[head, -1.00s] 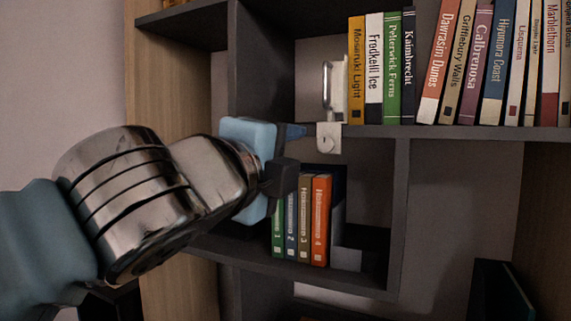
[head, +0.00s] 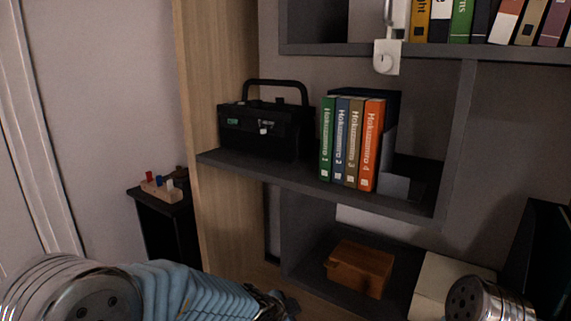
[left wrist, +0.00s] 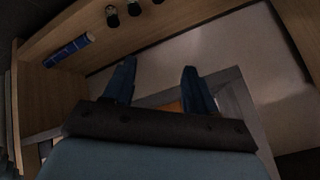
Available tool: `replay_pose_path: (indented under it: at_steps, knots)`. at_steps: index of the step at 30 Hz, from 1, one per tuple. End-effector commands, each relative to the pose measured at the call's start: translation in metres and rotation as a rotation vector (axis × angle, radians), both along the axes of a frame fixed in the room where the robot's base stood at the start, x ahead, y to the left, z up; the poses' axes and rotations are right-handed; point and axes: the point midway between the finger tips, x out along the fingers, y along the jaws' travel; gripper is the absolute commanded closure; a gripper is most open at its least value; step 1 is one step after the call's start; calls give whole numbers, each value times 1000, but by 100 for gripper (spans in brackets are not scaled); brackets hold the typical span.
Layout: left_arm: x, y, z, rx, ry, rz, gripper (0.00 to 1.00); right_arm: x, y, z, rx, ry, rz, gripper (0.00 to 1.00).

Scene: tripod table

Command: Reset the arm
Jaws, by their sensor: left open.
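My left arm comes in low at the left of the head view, with its blue sleeve near the bottom edge. My left gripper (head: 283,303) is at the bottom of that view, below the shelves and partly cut off. In the left wrist view the two dark blue fingers of my left gripper (left wrist: 160,82) stand apart with nothing between them. A metallic piece at the bottom right of the head view looks like part of my right arm. My right gripper is not in view.
A wooden box (head: 360,268) lies on the lower shelf. A wooden side panel (head: 215,100) is at the left. A small black stand (head: 165,225) is farther left.

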Motion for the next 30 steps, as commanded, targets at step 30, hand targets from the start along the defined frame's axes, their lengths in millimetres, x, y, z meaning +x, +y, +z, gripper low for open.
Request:
replay_pose_path:
  at_steps: [30]
  knots:
    - [-224,135,-168,-392,932,1167,43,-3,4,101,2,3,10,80]
